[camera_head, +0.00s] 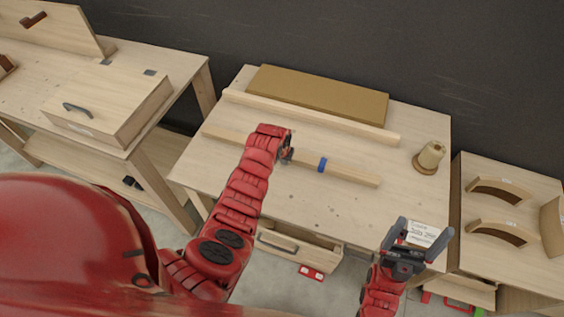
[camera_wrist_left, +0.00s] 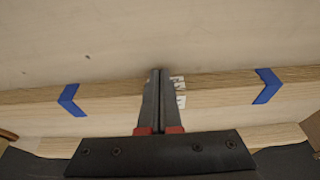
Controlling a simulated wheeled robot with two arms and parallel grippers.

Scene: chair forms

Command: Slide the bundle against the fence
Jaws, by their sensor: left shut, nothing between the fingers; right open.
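The bundle (camera_head: 350,174) is a long pale wood strip bound with blue tape, lying across the middle of the table. The left wrist view shows the bundle (camera_wrist_left: 215,95) with two blue bands. The fence (camera_head: 330,122) is a long pale strip behind it, roughly parallel, with bare table between them. My left gripper (camera_head: 287,150) is shut and empty at the bundle's middle. In the left wrist view its fingertips (camera_wrist_left: 158,72) reach the bundle's near edge; I cannot tell whether they touch. My right gripper (camera_head: 418,238) is open and empty over the table's front right.
A brown board (camera_head: 320,92) lies behind the fence. A twine spool (camera_head: 429,157) stands at the table's right. A white card (camera_head: 423,233) is beside my right gripper. A drawer (camera_head: 290,247) stands open below the front edge. Side benches hold a box (camera_head: 110,108) and curved pieces (camera_head: 497,190).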

